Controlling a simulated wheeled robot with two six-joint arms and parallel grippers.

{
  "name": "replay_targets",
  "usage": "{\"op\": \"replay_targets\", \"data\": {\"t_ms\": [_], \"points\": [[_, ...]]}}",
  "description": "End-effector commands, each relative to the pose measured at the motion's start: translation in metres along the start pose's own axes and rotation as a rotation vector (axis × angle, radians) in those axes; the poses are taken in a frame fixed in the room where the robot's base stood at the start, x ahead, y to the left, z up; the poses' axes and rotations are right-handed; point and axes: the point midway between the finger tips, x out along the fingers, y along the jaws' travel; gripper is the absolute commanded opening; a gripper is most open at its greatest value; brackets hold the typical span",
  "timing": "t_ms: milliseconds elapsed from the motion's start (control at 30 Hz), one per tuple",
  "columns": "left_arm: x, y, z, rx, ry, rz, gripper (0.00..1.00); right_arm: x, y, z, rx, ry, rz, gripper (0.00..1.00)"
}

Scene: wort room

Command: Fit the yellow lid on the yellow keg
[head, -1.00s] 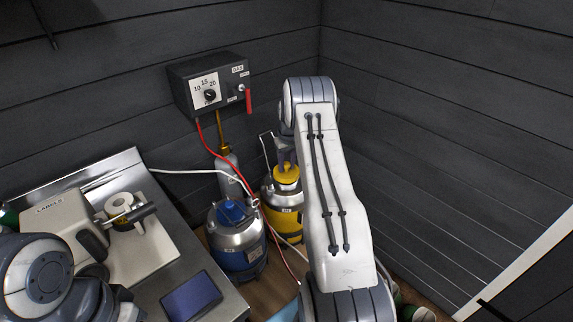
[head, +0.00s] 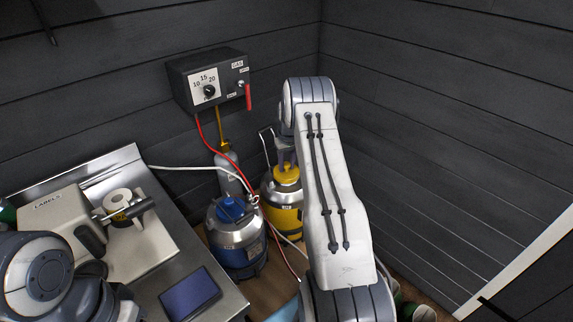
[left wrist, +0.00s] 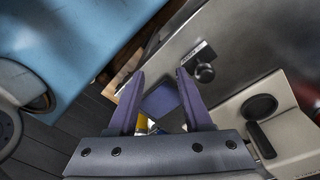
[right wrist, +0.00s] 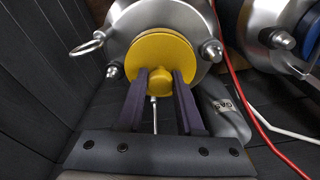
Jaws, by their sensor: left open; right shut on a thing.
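The yellow keg (head: 283,218) stands on the floor by the back wall, with a steel top that also shows in the right wrist view (right wrist: 185,18). The round yellow lid (right wrist: 158,52) is over the middle of that top; it also shows in the head view (head: 287,173). I cannot tell whether it is fully seated. My right gripper (right wrist: 161,78) is shut on the lid's knob, from above in the head view. My right arm hides the keg's right side there. My left gripper (left wrist: 160,76) is open and empty above the counter.
A blue-lidded keg (head: 237,240) stands left of the yellow one. A grey gas cylinder (head: 230,172) is behind, with red and white hoses close by. A gas panel (head: 208,84) hangs on the wall. A steel counter (head: 215,275) with a label machine (head: 62,222) is at left.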

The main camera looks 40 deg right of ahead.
Motion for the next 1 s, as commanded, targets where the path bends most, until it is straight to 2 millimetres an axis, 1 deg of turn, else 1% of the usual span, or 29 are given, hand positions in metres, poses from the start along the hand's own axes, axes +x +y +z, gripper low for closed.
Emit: {"op": "replay_targets", "data": {"t_ms": [267,700,1000], "points": [[0.0,0.0,0.0,0.0,0.0,0.0,0.5,-0.0006,0.0001,-0.0005,0.0,0.002,0.0,0.0],[0.0047,-0.0003,0.0002,0.0,0.0,0.0,0.5,0.008,0.0002,0.0004,0.0,0.002,0.0,0.0],[0.0044,-0.0003,0.0002,0.0,0.0,0.0,0.5,0.008,0.0002,0.0004,0.0,0.002,0.001,0.0]]}}
